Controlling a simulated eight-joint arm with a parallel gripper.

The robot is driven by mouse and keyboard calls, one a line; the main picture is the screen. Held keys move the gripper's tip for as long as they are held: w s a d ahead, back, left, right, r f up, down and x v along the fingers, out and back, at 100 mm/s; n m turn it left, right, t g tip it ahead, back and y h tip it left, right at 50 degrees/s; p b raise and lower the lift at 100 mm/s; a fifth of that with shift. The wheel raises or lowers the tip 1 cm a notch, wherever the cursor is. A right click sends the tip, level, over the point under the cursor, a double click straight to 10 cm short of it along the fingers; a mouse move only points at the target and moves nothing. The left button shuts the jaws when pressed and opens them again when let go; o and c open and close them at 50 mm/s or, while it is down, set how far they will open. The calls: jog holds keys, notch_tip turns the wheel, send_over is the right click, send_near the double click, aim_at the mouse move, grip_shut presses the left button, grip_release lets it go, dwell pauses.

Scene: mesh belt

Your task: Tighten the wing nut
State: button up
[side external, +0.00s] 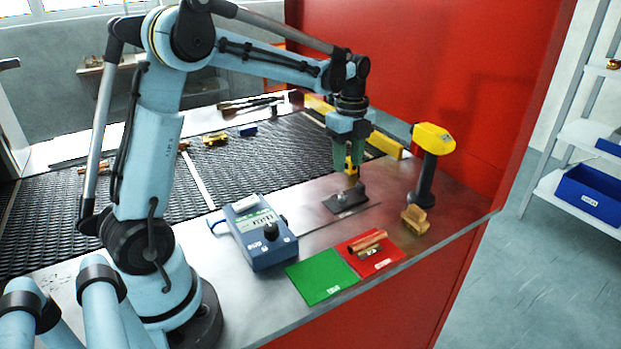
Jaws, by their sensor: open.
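My gripper (347,157) has green fingers that point down over the near metal ledge. It is open, above a small dark fixture (345,200) with a flat black base. A small yellow part (349,165) shows between and just below the fingers, above the fixture. I cannot tell whether it touches them or whether it is the wing nut. No wing shape can be made out at this size, and the fingers partly hide the top of the fixture.
A blue meter (262,235) with a knob stands left on the metal ledge (440,200). Green (320,277) and red (357,243) pads lie in front, the red one holding copper-coloured pieces. A yellow-headed scanner (433,139) stands right. Behind is the mesh belt (230,170) with scattered parts.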

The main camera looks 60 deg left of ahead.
jog(key=shift+r, duration=1.5)
jog(key=s+d+n+t, duration=0.7)
jog(key=s+d+n, duration=0.4)
jog(key=s+n, duration=0.3)
jog(key=n, duration=0.3)
jog(key=shift+d+f, duration=0.25)
jog(key=shift+d, duration=0.15)
